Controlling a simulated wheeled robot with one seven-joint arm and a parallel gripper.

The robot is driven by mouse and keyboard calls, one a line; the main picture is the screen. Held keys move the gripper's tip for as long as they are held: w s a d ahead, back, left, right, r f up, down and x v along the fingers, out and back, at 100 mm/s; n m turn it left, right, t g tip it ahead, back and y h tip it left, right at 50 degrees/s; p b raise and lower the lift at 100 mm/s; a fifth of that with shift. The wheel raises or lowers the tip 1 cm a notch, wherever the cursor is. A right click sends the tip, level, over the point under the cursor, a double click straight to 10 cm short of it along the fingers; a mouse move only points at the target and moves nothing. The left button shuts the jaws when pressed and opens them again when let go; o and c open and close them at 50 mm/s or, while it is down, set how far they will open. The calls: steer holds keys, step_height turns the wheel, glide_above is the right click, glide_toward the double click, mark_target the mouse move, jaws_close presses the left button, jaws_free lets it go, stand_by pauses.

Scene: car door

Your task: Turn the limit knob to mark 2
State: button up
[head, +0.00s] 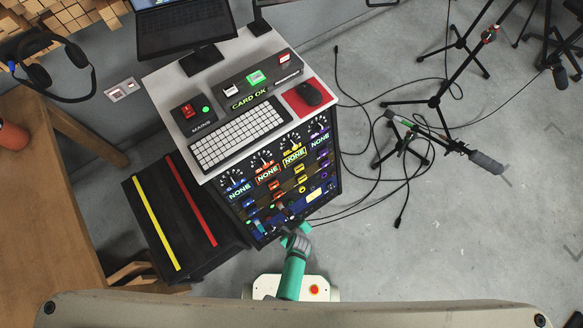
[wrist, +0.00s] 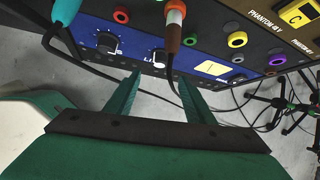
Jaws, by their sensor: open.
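In the wrist view, a dark knob (wrist: 159,56) sits on the blue strip of the panel beside a label of which only "LI" is readable; this looks like the limit knob. A brown and white plug (wrist: 174,28) and its cable partly cover it. Its pointer and marks are too small to read. My gripper (wrist: 159,80) is open, its two green fingers pointing up at the panel, one on each side of the knob's line and short of it. In the head view my gripper (head: 297,238) is at the console's lower front edge.
Another black knob (wrist: 108,43) is to the left on the blue strip. A teal plug (wrist: 66,11) hangs further left. The plug's cable runs down between my fingers.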

mark_target(291, 217)
steer(key=shift+x, duration=5.35)
steer(key=shift+a, duration=0.1)
steer(key=shift+w, duration=0.1)
steer(key=c, duration=1.1)
